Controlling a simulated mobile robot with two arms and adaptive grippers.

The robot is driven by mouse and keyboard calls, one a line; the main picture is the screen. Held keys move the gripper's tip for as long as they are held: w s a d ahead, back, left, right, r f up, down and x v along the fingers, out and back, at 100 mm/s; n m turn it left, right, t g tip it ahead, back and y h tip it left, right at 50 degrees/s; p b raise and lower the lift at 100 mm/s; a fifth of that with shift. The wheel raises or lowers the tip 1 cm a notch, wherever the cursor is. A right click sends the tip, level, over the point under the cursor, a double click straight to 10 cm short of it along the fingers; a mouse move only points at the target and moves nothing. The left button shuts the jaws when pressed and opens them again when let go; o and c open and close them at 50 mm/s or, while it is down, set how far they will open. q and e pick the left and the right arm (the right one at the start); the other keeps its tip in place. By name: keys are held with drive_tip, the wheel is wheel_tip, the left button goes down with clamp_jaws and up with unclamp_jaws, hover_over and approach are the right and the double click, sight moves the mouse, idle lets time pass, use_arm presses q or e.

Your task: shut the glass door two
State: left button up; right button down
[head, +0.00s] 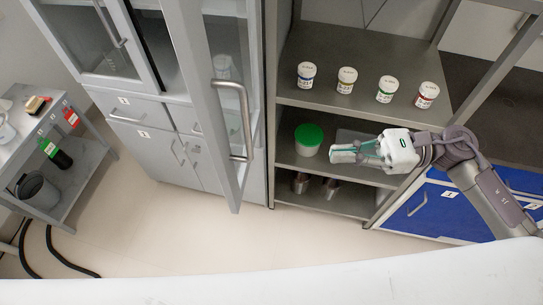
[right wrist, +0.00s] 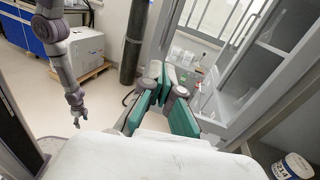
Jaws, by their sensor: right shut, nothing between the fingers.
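The glass door two (head: 194,66) is the tall grey-framed door swung out from the cabinet in the middle of the head view. Its long metal handle (head: 245,120) faces right. My right gripper (head: 335,154) is to the right of this handle, apart from it, in front of the open shelves. Its fingers are shut and empty; their green pads also show in the right wrist view (right wrist: 165,88). My left gripper (right wrist: 78,118) hangs at the left of the right wrist view, too small to tell whether it is open. It is not in the head view.
A shelf (head: 360,106) with several labelled jars stands right of the cabinet. A green-lidded tub (head: 308,139) sits below, near my right gripper. A blue drawer unit (head: 440,210) is at the right, and a side table (head: 75,185) at the left. The floor before the cabinet is clear.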

use_arm(q)
wheel_tip(320, 180, up, 8)
drive_tip(key=p, duration=0.7)
drive_tip(key=shift+w+f, duration=0.25)
drive_tip(key=shift+w, duration=0.2)
use_arm(e)
drive_tip(key=w+a, duration=0.1)
drive_tip(key=a, duration=1.2)
drive_tip(key=shift+a, duration=0.25)
use_arm(q)
drive_tip(key=shift+a, duration=0.1)
use_arm(e)
drive_tip(key=shift+a+f, duration=0.1)
